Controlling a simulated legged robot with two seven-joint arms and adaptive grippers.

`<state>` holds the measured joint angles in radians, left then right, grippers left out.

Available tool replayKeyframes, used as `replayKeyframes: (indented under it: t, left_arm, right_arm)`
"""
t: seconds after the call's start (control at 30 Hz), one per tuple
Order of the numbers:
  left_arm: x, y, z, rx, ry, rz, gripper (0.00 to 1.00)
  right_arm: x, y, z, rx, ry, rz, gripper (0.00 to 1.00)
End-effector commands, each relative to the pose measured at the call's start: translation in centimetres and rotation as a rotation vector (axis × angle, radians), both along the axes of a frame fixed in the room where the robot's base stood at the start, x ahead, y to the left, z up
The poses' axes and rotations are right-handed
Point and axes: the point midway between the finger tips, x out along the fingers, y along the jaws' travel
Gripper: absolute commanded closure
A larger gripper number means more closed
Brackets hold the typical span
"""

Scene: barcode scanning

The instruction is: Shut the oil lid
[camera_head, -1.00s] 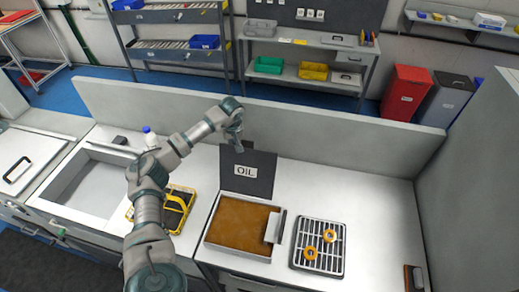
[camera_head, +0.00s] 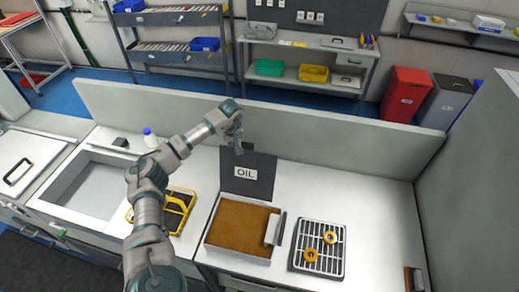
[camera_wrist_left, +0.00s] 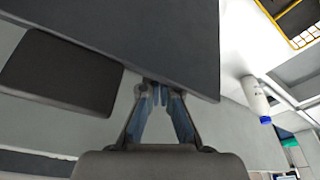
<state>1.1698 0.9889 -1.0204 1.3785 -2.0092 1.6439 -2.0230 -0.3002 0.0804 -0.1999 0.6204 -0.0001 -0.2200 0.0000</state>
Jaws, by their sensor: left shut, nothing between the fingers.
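The oil lid (camera_head: 262,185), a dark panel marked OIL, stands raised at the back edge of the oil tray (camera_head: 212,243). The tray is open and filled with brown oil. My left gripper (camera_head: 238,149) is shut and empty, behind the lid's top edge. In the left wrist view the dark lid (camera_wrist_left: 130,35) fills the top, and the shut fingertips (camera_wrist_left: 160,92) are close to its edge; whether they touch it I cannot tell. My right gripper is not in view.
A slotted rack (camera_head: 318,263) with two orange rings stands right of the tray. A yellow-framed basket (camera_head: 178,209) and a sink (camera_head: 85,190) are to the left. A white bottle (camera_head: 150,139) stands by the low back wall (camera_head: 330,150). The right counter is mostly clear.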

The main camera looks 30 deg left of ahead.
Motion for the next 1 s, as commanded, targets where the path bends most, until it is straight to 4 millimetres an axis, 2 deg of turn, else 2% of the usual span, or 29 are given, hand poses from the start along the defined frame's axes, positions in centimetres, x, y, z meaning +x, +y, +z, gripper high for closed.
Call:
replayKeyframes:
  t: [0.4,1.0]
  left_arm:
    - [-0.3,-0.1,0.1,0.0,0.0,0.0,1.0]
    - [-6.1,-1.9,1.9,0.002,0.0,-0.001,1.0]
  right_arm:
    - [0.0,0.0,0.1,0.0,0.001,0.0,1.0]
    - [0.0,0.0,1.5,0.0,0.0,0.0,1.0]
